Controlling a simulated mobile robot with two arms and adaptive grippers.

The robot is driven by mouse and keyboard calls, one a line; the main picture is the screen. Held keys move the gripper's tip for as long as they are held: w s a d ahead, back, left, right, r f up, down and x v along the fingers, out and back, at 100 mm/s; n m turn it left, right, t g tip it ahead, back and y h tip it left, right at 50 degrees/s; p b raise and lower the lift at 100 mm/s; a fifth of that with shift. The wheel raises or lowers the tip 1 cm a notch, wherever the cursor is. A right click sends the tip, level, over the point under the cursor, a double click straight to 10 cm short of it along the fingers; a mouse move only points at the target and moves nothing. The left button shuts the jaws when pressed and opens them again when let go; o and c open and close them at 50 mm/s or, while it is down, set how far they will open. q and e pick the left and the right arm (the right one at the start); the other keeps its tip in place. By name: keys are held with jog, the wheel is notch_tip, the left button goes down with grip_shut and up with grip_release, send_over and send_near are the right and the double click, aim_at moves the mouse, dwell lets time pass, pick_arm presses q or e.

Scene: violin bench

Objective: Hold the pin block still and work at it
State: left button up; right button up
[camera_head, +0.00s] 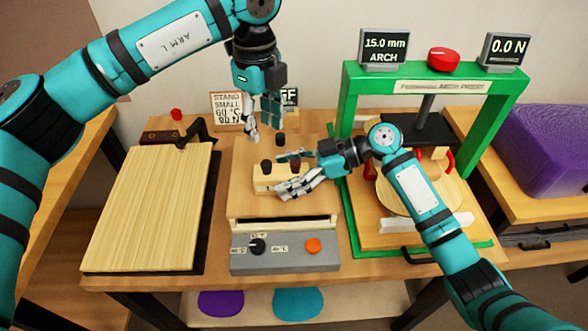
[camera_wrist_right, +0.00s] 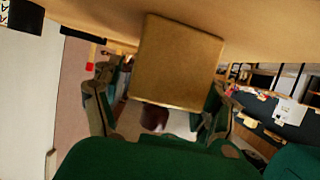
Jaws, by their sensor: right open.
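The pin block (camera_head: 262,184) is a pale wooden block on the raised wooden bed of the bench, with dark pegs standing on its top. My right gripper (camera_head: 277,175) is open at the block's right end, one finger in front and one behind. In the right wrist view, a wooden block face (camera_wrist_right: 178,62) shows between the spread fingers, with a dark reddish peg (camera_wrist_right: 154,118) below it; contact cannot be told. My left gripper (camera_head: 264,131) points down above and behind the block, its fingers apart and nothing seen between them.
A grey control panel (camera_head: 285,262) with a black knob and orange button lies in front. The green press (camera_head: 350,110) stands at the right, reading 15.0 mm and 0.0 N. A purple case (camera_head: 545,150) is beyond it.

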jog(key=shift+c, duration=0.4)
jog(key=c, duration=1.2)
jog(key=shift+c, duration=0.2)
